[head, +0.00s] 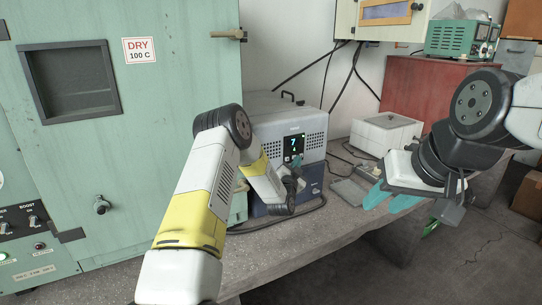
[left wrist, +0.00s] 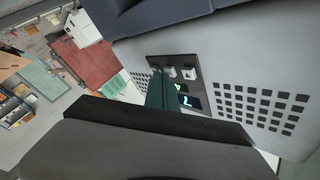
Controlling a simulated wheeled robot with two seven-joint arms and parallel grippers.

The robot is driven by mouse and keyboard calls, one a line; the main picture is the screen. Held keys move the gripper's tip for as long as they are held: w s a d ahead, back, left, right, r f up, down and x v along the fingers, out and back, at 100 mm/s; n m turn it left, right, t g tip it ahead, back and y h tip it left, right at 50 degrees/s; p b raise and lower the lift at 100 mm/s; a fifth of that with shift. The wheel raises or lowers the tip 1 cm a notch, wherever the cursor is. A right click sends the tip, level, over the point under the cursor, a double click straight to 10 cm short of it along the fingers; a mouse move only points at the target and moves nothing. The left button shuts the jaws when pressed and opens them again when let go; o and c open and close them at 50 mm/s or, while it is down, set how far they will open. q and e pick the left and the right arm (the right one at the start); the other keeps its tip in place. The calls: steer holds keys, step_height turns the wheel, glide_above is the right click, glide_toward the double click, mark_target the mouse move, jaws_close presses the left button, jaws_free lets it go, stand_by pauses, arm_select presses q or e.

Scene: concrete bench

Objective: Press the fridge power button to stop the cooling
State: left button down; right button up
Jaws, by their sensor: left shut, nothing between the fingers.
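The fridge (head: 262,125) is a grey box with a dark blue lower part. Its front has a dark panel with a lit display (head: 293,142) reading 7. In the left wrist view the panel appears upside down, with the lit display (left wrist: 187,101) and two small light buttons (left wrist: 180,73). My left gripper (head: 297,161) is shut and empty, its teal fingers at the panel just below the display. In the left wrist view its fingertips (left wrist: 157,76) are beside the buttons; I cannot tell whether they touch. My right gripper (head: 388,200) is open and empty, right of the fridge.
A large green oven (head: 170,170) with a DRY 100 C sign stands at the left. A white box (head: 385,133) and a red cabinet (head: 415,90) are behind at the right. Cables lie on the concrete bench (head: 285,245), whose front strip is clear.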

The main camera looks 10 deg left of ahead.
stand_by(0.6)
arm_select(q)
steer(key=shift+s+d, duration=0.25)
steer(key=shift+s, duration=0.1)
steer(key=s+d, duration=0.3)
steer(key=s, duration=0.2)
steer(key=shift+d, duration=0.25)
steer(key=shift+w+r, duration=0.1)
stand_by(0.5)
